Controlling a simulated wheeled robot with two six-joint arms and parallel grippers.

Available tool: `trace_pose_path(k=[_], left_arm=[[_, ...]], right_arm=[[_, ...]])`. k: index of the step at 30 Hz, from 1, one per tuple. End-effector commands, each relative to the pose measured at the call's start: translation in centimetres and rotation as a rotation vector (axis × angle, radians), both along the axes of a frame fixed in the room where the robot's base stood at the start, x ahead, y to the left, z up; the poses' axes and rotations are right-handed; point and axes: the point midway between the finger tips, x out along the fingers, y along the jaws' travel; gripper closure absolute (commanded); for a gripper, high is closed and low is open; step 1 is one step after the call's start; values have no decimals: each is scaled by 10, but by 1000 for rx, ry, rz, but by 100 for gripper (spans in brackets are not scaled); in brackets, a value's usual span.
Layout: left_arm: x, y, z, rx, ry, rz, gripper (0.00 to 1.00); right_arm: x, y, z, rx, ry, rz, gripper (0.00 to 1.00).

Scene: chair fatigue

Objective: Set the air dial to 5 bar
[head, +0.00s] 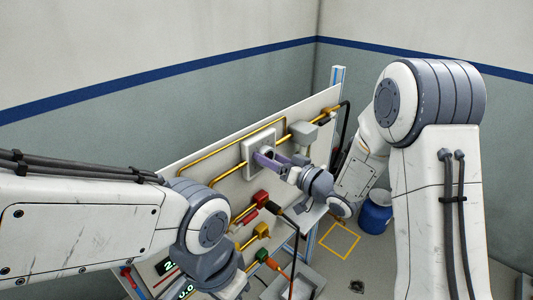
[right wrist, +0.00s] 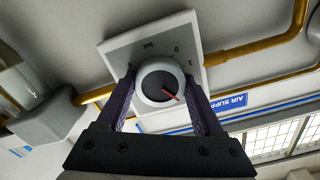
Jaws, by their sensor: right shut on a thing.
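The air dial is a round white knob with a dark face and a red pointer (right wrist: 171,97), on a square pale plate (right wrist: 125,52) on the panel. In the right wrist view the plate's marks "bar", "0" and "1" appear upside down; the pointer slants to the lower right. Other scale marks are hidden or unreadable. The plate also shows in the head view (head: 249,146). My right gripper (head: 268,154) has its purple fingers on both sides of the knob, shut on it (right wrist: 163,90). My left arm comes in at lower left; its fingers are out of sight.
Yellow pipes (head: 217,138) run along the white panel. A grey box (head: 303,132), red valve block (head: 261,197) and yellow block (head: 261,229) sit near the dial. A green digital readout (head: 168,265) is below. A blue drum (head: 375,215) stands on the floor at right.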

Motion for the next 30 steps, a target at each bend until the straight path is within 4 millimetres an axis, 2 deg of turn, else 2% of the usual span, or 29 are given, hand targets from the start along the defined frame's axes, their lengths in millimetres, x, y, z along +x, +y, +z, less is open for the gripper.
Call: trace_pose_path(k=[30], left_arm=[[0, 0, 53, 0, 0, 3, 100]], right_arm=[[1, -2, 1, 660, 659, -3, 87]])
